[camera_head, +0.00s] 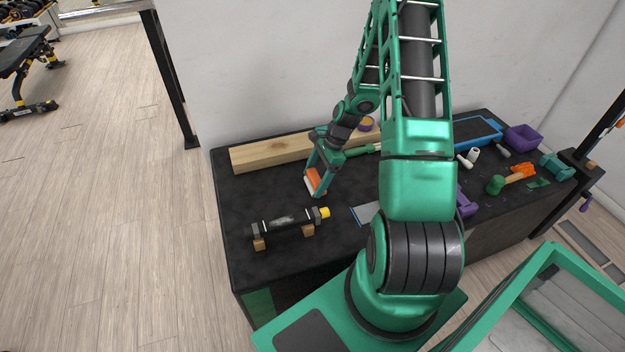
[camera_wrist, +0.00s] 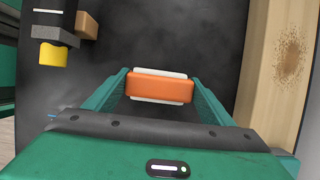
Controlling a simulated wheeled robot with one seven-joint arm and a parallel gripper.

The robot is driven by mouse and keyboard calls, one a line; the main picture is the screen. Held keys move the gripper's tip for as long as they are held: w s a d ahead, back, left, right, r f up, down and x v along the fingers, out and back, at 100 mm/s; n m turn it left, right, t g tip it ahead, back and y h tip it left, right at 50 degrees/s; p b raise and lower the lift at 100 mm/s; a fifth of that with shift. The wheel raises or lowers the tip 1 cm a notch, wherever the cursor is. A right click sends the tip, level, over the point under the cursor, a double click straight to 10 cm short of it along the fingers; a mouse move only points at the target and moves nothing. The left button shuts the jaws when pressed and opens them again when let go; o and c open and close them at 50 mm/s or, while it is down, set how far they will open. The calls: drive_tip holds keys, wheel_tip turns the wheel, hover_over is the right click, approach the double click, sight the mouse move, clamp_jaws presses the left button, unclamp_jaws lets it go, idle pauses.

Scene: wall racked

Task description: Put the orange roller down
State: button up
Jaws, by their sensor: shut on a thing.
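The orange roller (camera_head: 314,179) is a small orange block with white edges. It also shows in the wrist view (camera_wrist: 160,87), lying crosswise between the two fingers. My gripper (camera_head: 316,185) is shut on it, with one teal finger at each end of the roller. The roller is over the dark table top (camera_head: 232,204), between the wooden beam and the black bar. I cannot tell whether its underside touches the table.
A wooden beam (camera_head: 265,153) lies along the wall. A black bar with a yellow end (camera_head: 325,212) rests on wooden blocks in front. A blue tray (camera_head: 478,132), a purple bin (camera_head: 522,138) and several tools are to the right. The left table area is clear.

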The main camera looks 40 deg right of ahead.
drive_tip(key=shift+f, duration=0.1)
drive_tip(key=o, duration=1.2)
drive_tip(key=s+d+r+n+g+h, duration=0.15)
drive_tip(key=s+r, duration=0.25)
drive_tip(key=r, duration=0.6)
drive_tip(key=s+d+r+n+t+h, duration=0.1)
drive_tip(key=s+d+r+n, duration=0.15)
drive_tip(key=r, duration=0.75)
drive_tip(key=s+a+r+n, duration=0.2)
drive_tip(key=s+r+n, duration=0.1)
drive_tip(key=s, duration=0.4)
drive_tip(key=s+a+r+n+h, duration=0.1)
drive_tip(key=s+a+r+n, duration=0.1)
drive_tip(key=s+r+n, duration=0.2)
drive_tip(key=s+a+r+n+g, duration=0.1)
drive_tip(key=s+a+r+n, duration=0.2)
drive_tip(key=s, duration=0.8)
wheel_tip(320, 180, up, 3)
drive_tip(key=shift+f+n+h, duration=0.2)
drive_tip(key=shift+n+h, duration=0.15)
drive_tip(key=shift+n, duration=0.05)
